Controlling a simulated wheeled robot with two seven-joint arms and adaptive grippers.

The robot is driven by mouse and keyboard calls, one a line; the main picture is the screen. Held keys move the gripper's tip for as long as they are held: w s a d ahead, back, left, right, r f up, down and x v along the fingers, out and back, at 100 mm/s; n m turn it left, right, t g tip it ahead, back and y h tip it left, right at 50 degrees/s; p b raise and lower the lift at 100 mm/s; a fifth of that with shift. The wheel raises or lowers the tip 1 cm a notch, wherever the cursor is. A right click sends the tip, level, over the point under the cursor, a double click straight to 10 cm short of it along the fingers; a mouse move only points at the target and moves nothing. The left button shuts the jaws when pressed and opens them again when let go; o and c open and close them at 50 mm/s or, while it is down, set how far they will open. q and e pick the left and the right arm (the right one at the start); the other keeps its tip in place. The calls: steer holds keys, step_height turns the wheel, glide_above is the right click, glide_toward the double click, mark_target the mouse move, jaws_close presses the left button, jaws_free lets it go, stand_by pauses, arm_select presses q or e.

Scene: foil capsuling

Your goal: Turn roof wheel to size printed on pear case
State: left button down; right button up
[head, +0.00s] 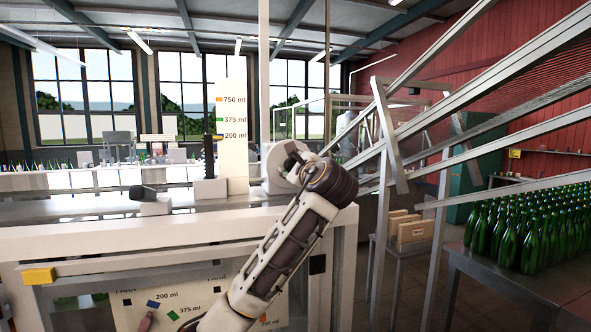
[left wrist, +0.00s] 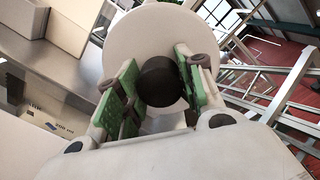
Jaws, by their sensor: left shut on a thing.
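The roof wheel, a pale round disc (head: 275,168), is at the right end of the white machine. In the left wrist view the wheel (left wrist: 140,35) has a dark round knob (left wrist: 160,82) at its middle. My left gripper (head: 297,165) is at the wheel, its green pads (left wrist: 155,80) shut on the knob from both sides. A tall size board (head: 236,160) beside the wheel reads 750, 375 and 200 ml from top to bottom. A small dark and yellow marker (head: 217,138) is level with 200 ml. I cannot identify a pear case or its print. My right gripper is out of view.
A lower panel (head: 130,308) carries coloured size marks, partly covered by my arm. Sloping metal rails (head: 470,75) cross the right side. Green bottles (head: 540,225) crowd a table at right. Wooden boxes (head: 412,231) stand beyond the machine.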

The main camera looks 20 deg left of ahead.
arm_select(q)
steer(key=shift+n, duration=0.7)
steer(key=c, duration=0.9)
jaws_free()
steer(key=shift+s, duration=0.15)
steer(key=v, duration=1.1)
steer(key=shift+s+d, duration=0.25)
steer(key=shift+s, duration=0.05)
